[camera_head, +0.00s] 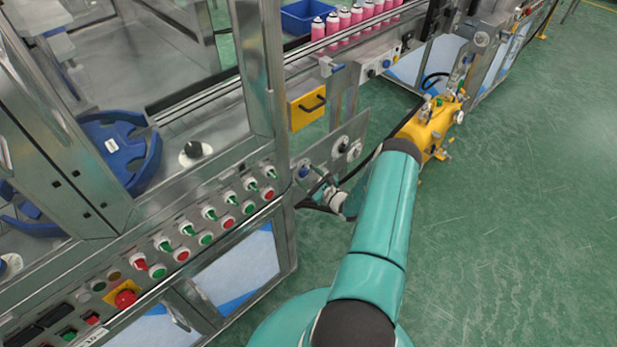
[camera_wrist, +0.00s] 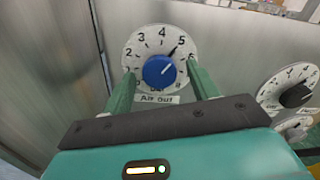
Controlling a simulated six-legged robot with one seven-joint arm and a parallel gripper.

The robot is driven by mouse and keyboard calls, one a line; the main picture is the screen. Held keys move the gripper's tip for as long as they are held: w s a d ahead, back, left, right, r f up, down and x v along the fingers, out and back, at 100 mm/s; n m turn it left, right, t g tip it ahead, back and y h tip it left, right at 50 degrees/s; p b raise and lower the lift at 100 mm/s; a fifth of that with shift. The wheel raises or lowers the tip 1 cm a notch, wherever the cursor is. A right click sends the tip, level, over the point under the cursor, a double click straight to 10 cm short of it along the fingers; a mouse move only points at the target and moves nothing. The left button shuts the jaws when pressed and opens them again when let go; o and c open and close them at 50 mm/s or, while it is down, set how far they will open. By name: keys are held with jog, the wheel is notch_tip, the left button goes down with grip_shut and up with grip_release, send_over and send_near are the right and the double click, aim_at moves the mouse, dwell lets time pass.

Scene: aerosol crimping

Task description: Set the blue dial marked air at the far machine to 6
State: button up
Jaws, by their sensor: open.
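The blue dial (camera_wrist: 159,72) sits on a round white scale plate (camera_wrist: 133,52) in the wrist view, with a label reading "Air Out" below it. My gripper (camera_wrist: 161,78) is open, with one green finger on each side of the knob. I cannot tell whether the fingers touch it. In the head view the blue dial (camera_head: 304,171) shows small on a metal panel, with my gripper (camera_head: 318,183) close in front of it.
A black knob (camera_wrist: 296,96) on a white scale stands to the right in the wrist view, with another dial partly seen below it. In the head view a yellow cylinder (camera_head: 425,128) lies beyond my arm. Pink cans (camera_head: 343,20) line the conveyor. Green floor is clear at right.

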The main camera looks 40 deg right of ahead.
jog(key=c, duration=1)
jog(key=shift+m, duration=0.3)
jog(key=shift+m, duration=2.9)
jog(key=o, duration=1)
